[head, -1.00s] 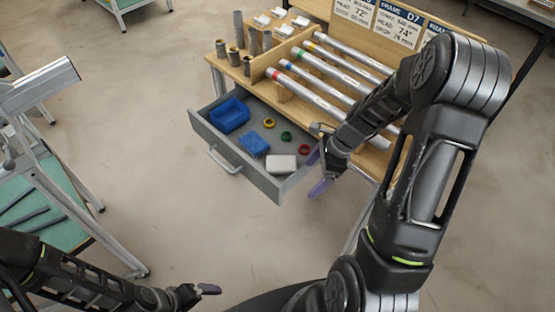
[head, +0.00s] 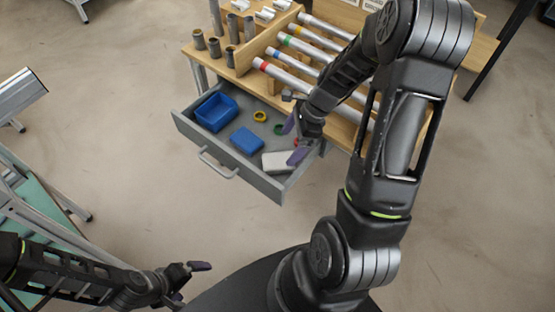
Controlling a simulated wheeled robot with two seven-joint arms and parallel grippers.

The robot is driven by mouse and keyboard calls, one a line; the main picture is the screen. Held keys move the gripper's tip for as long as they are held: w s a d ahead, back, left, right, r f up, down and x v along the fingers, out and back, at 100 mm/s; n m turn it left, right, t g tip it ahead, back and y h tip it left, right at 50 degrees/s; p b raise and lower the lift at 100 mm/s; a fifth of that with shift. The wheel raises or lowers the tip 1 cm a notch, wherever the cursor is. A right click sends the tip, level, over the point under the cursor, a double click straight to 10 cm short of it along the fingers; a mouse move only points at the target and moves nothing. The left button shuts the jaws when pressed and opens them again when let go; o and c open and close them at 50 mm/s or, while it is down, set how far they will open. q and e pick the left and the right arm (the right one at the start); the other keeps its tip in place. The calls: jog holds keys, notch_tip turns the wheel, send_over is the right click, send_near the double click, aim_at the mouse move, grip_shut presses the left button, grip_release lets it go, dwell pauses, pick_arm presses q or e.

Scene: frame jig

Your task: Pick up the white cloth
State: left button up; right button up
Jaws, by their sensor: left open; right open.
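The white cloth (head: 276,162) is a small folded pad near the front right corner of the open grey drawer (head: 262,187). My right gripper (head: 292,140) is open at the drawer's right end, above and beside the cloth. One purple finger overlaps the cloth's right edge in the picture; I cannot tell whether it touches. My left gripper (head: 190,280) is at the bottom left, far from the drawer, over the floor. One of its purple fingers shows clearly.
A blue bin (head: 215,112), a blue folded cloth (head: 246,141), a yellow ring (head: 260,116) and a green ring (head: 279,129) share the drawer. The wooden bench (head: 255,85) above holds several tubes (head: 290,78). A green-topped stand (head: 45,228) is at left.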

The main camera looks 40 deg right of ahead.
aim_at(279, 160)
jog(key=shift+x, duration=1.35)
jog(key=shift+f, duration=0.1)
jog(key=shift+x, duration=2.5)
jog(key=shift+a+f, duration=0.1)
jog(key=shift+f, duration=0.15)
jog(key=shift+c, duration=0.4)
jog(key=c, duration=1.5)
notch_tip(279, 160, up, 11)
jog(key=p, duration=0.1)
jog(key=shift+f, duration=0.2)
